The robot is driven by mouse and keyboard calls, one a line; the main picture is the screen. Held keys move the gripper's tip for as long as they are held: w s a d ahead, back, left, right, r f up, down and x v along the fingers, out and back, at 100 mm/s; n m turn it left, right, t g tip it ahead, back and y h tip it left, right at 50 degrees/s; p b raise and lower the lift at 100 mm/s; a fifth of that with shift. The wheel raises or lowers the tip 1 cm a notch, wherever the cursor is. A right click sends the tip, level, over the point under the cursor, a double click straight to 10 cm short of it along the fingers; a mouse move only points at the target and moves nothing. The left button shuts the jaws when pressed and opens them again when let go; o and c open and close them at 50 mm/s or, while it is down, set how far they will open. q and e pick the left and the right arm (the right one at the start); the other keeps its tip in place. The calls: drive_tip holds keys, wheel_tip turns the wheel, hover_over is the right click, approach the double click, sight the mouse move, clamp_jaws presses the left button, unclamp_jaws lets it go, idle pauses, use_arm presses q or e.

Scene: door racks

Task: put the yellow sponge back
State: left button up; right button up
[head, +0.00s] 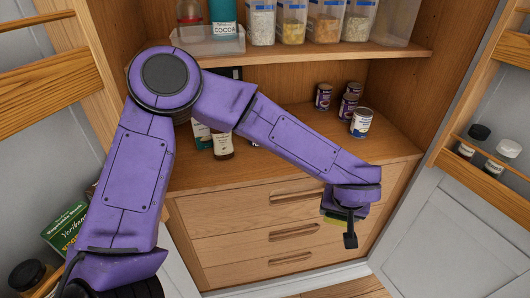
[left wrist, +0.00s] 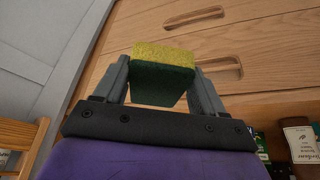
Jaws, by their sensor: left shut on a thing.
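The yellow sponge (left wrist: 165,55) has a yellow face and a dark green face. In the left wrist view it sits between the two fingers of my left gripper (left wrist: 163,85), which is shut on it. In the head view my left gripper (head: 345,222) hangs in front of the drawers at the right, and only a small yellow-green edge of the sponge (head: 334,220) shows beside it. My right gripper is not in view.
A wooden cabinet has drawers (head: 265,240) below a counter (head: 295,140) with several cans. A shelf (head: 330,52) above holds containers and a clear tray (head: 208,45). The right door rack (head: 490,180) holds jars; the left one has a green box (head: 66,226).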

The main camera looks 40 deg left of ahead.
use_arm(q)
drive_tip(key=a+r+n+g+y, duration=0.3)
drive_tip(key=a+r+n+g, duration=0.2)
drive_tip(key=a+r+n, duration=0.9)
drive_tip(key=shift+n, duration=0.5)
drive_tip(key=w+a+f+p, duration=0.1)
drive_tip(key=w+a+f, duration=0.2)
drive_tip(key=w+a+f+p, duration=0.2)
drive_tip(key=w+a+f, duration=0.1)
drive_tip(key=w+f, duration=0.1)
drive_tip(key=w+a+f+p, duration=0.2)
drive_tip(key=w+a+f, duration=0.1)
drive_tip(key=shift+w+f, duration=0.3)
wheel_tip(320, 180, down, 3)
drive_tip(key=shift+w+f+p, duration=0.1)
drive_tip(key=shift+f+p, duration=0.1)
drive_tip(key=shift+p, duration=0.25)
drive_tip(key=shift+a, duration=0.1)
drive_tip(key=shift+f, duration=0.1)
drive_tip(key=o, duration=1.1)
